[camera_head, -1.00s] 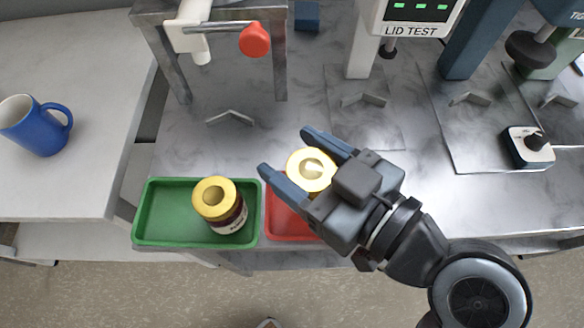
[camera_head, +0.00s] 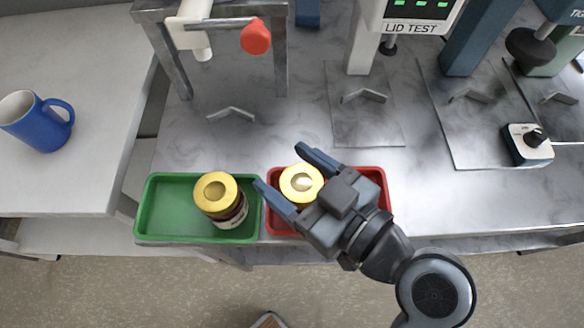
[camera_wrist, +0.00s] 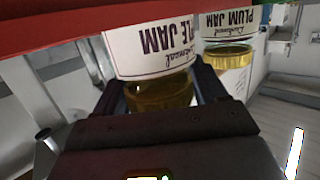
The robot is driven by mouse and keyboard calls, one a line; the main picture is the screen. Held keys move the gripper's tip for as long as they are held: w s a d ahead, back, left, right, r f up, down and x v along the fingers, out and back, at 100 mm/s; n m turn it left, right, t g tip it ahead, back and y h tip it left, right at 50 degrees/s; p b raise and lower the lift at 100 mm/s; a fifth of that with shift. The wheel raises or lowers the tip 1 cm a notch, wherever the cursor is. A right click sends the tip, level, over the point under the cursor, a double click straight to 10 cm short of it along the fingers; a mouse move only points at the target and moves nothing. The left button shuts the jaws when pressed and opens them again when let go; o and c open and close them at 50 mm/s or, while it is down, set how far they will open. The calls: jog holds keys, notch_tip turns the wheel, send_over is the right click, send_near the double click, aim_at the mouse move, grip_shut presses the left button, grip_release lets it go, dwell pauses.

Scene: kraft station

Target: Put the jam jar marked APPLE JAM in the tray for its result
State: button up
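My gripper (camera_head: 284,168) is shut on a jam jar with a yellow lid (camera_head: 301,183), one finger on each side. In the wrist view its white label (camera_wrist: 150,40) appears upside down and reads "…PLE JAM", partly cut off. The jar is over or in the red tray (camera_head: 373,172); whether it touches the floor I cannot tell. My gripper hides much of that tray. The green tray (camera_head: 160,215) on its left holds another yellow-lidded jar (camera_head: 218,193). The wrist view shows a second jar marked PLUM JAM (camera_wrist: 228,55) beyond my right finger.
Both trays sit at the front edge of the grey worktop (camera_head: 290,130). The LID TEST device (camera_head: 410,18) and a stand with a red knob (camera_head: 257,38) are behind. A blue mug (camera_head: 38,122) stands on the left table.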

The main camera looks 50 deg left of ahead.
jog(key=o, duration=0.3)
jog(key=shift+r, duration=0.25)
jog(key=d+r+b, duration=0.2)
jog(key=d, duration=0.9)
jog(key=shift+w+d, duration=0.35)
jog(key=shift+d, duration=0.05)
jog(key=shift+d, duration=0.1)
